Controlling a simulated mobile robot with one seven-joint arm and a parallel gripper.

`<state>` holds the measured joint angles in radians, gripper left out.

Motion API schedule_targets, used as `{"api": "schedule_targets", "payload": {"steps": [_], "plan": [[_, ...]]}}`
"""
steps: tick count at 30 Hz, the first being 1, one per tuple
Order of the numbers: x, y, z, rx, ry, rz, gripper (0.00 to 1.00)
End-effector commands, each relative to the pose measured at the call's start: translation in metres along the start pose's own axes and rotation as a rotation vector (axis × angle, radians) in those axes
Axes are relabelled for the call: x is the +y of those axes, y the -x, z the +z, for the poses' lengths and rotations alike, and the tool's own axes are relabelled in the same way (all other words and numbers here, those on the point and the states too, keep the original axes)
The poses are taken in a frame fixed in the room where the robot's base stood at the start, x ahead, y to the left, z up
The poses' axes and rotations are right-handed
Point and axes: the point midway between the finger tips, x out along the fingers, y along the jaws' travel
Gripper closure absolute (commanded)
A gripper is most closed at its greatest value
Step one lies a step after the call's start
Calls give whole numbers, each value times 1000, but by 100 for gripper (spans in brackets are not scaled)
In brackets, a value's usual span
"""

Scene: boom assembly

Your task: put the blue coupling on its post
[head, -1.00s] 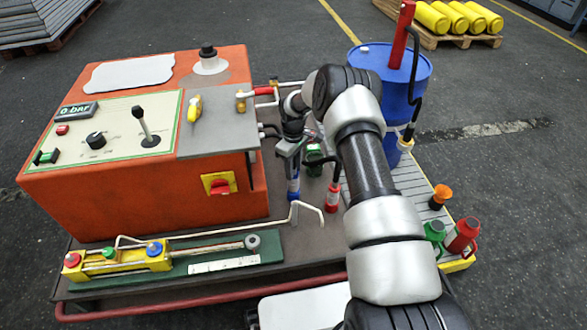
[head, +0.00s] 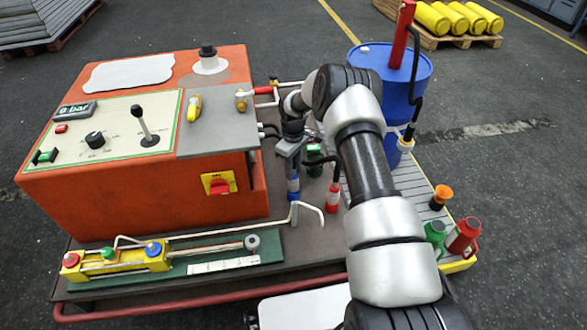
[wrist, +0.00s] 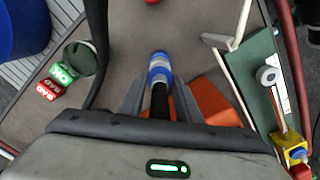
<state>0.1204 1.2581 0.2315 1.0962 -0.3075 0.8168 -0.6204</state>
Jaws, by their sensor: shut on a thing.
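The blue coupling (head: 293,184) with its pale band is at my gripper (head: 290,158), beside the orange machine. In the wrist view the blue coupling (wrist: 160,68) sits just beyond the fingertips, with a black hose running back from it between the fingers. My gripper (wrist: 159,92) is shut on it. The coupling looks roughly upright in the head view. Its lower end is close to the deck; I cannot tell whether it touches. No post shows clearly under the coupling; that spot is hidden.
A red coupling (head: 332,196) with a black hose stands to the right. A bent pale pipe (head: 308,207) is in front. The orange machine (head: 190,205) is close on the left, a blue drum (head: 405,85) behind right.

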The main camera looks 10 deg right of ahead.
Motion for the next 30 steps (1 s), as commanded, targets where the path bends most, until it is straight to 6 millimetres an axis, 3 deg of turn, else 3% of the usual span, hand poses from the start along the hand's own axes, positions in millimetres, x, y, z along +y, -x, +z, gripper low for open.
{"api": "schedule_targets", "payload": {"steps": [17, 18, 30], "plan": [[0, -12, 0, 1, 0, 1, 100], [0, -10, -1, 1, 0, 1, 63], [0, -4, 0, 0, 0, 0, 62]]}}
